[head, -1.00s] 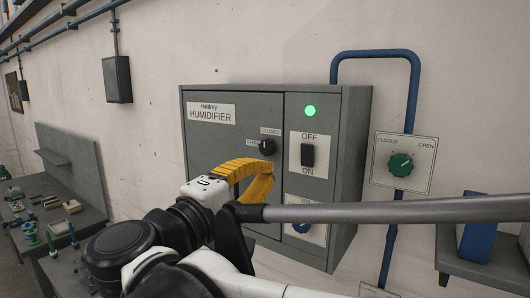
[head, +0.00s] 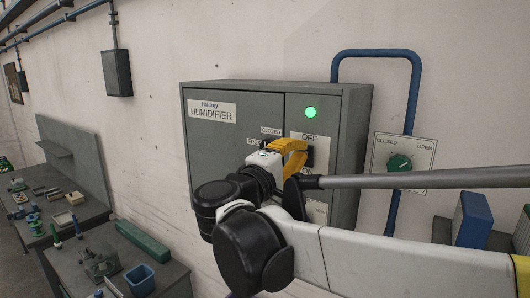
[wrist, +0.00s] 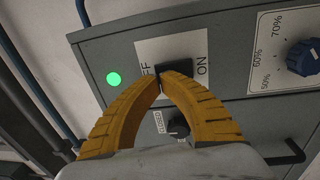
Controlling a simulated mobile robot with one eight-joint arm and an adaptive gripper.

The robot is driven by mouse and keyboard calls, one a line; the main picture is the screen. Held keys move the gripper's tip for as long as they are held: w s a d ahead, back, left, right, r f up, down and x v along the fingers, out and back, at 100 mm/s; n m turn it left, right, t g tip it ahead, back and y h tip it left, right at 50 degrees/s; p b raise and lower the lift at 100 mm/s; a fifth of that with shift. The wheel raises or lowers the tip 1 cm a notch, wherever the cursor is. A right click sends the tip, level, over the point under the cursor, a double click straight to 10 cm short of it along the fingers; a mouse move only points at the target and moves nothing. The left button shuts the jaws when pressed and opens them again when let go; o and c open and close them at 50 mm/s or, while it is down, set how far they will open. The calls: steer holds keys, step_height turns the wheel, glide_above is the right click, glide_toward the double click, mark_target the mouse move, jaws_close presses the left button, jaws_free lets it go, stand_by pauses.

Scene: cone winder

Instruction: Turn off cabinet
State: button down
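The grey humidifier cabinet (head: 225,140) hangs on the wall, with a lit green lamp (head: 310,112) at its upper right. The lamp also shows in the wrist view (wrist: 113,79). Below it is a white OFF/ON plate (wrist: 190,45) with a black rocker switch (wrist: 180,68). My gripper (wrist: 163,82) has yellow fingers whose tips come together at the switch, covering part of it. I cannot tell whether they touch it. In the head view my gripper (head: 303,150) is in front of the switch and hides most of it.
A black knob (wrist: 178,127) and a blue humidity dial (wrist: 302,57) sit on the same cabinet. A green valve knob (head: 399,162) and blue pipe (head: 413,90) are to the right. Cluttered benches (head: 68,205) stand at the left.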

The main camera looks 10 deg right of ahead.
steer(key=shift+w+d, duration=0.2)
steer(key=shift+w+d+r+g+y+p, duration=0.1)
steer(key=shift+w+d+g+y+p, duration=0.25)
steer(key=shift+p, duration=0.25)
steer(key=shift+s+a, duration=0.1)
